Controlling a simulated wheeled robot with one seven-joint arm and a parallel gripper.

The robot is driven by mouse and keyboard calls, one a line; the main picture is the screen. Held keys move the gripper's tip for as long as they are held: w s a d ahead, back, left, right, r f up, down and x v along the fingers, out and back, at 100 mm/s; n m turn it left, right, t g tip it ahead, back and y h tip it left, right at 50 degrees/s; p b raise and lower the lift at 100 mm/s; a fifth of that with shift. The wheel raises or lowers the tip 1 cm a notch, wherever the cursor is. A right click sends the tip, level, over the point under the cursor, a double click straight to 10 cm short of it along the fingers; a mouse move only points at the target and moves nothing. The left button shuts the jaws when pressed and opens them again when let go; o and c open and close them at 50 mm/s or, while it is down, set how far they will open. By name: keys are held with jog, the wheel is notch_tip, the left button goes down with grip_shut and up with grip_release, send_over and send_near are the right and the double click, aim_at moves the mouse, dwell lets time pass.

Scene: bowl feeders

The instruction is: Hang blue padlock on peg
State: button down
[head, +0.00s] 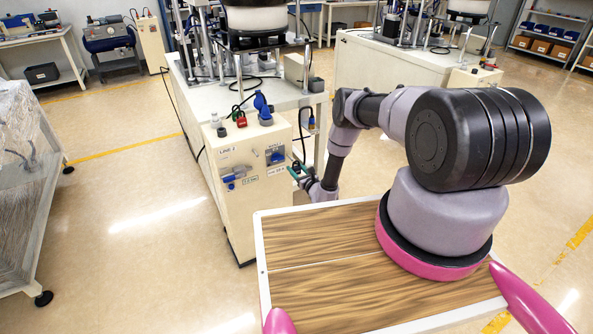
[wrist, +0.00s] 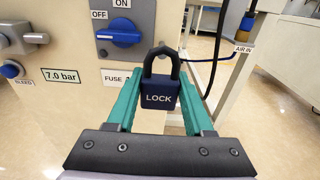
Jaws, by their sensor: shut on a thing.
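The blue padlock (wrist: 160,97), dark blue with LOCK in white and a dark shackle pointing up, sits between the teal fingers of my gripper (wrist: 160,90). The fingers are shut on its body. In the head view my gripper (head: 299,171) is beside the right side of the cream cabinet's front panel (head: 240,198). I cannot make out the padlock there.
A blue rotary switch (wrist: 119,38) with ON and OFF labels is left of the padlock. A lever handle (wrist: 35,38) is further left. A red object (head: 240,119) and a blue connector (head: 262,105) are on top of the cabinet. A dark cable (wrist: 213,60) hangs at right.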

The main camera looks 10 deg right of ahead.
aim_at(287, 160)
jog(key=shift+x, duration=2.5)
dwell(0.6)
jog(key=shift+f, duration=0.2)
dwell(0.4)
grip_release()
dwell(0.3)
jog(key=shift+v, duration=3.5)
jog(key=shift+s, duration=0.1)
